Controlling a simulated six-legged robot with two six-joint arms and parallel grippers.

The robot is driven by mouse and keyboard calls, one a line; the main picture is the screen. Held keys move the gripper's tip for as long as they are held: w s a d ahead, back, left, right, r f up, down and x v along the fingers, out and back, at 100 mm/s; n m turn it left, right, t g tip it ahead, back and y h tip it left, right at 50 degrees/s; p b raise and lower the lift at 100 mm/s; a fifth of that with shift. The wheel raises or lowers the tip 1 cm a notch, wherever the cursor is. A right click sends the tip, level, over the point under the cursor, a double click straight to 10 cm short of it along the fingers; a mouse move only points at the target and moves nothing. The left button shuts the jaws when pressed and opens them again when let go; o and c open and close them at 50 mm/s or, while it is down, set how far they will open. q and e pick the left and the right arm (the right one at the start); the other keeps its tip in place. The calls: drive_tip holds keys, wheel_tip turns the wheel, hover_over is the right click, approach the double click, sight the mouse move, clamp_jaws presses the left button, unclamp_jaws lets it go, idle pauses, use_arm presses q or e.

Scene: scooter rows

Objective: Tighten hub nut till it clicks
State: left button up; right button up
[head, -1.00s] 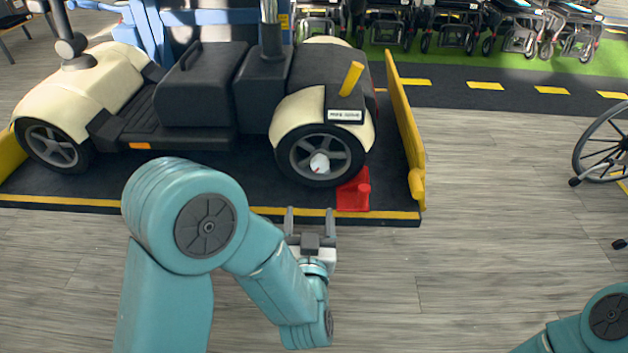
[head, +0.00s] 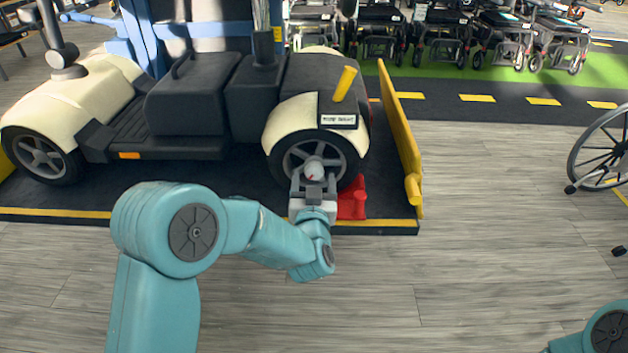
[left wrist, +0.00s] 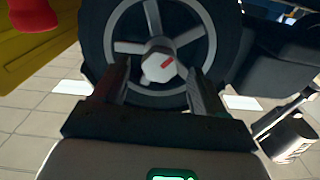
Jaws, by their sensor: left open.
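The hub nut (head: 314,170) is a pale knob with a red mark at the centre of the scooter's near right wheel (head: 340,150). My right gripper is outside the views.
A red wheel chock (head: 352,200) stands right beside the wheel. A yellow side panel (head: 400,130) edges the dark platform (head: 240,190) on the right. A wheelchair (head: 602,150) stands at the far right. The wooden floor between is clear.

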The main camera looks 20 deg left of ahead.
use_arm(q)
drive_tip(key=shift+x, duration=0.8)
drive_tip(key=c, duration=1.1)
drive_tip(key=shift+o, duration=0.2)
drive_tip(key=shift+m, duration=0.3)
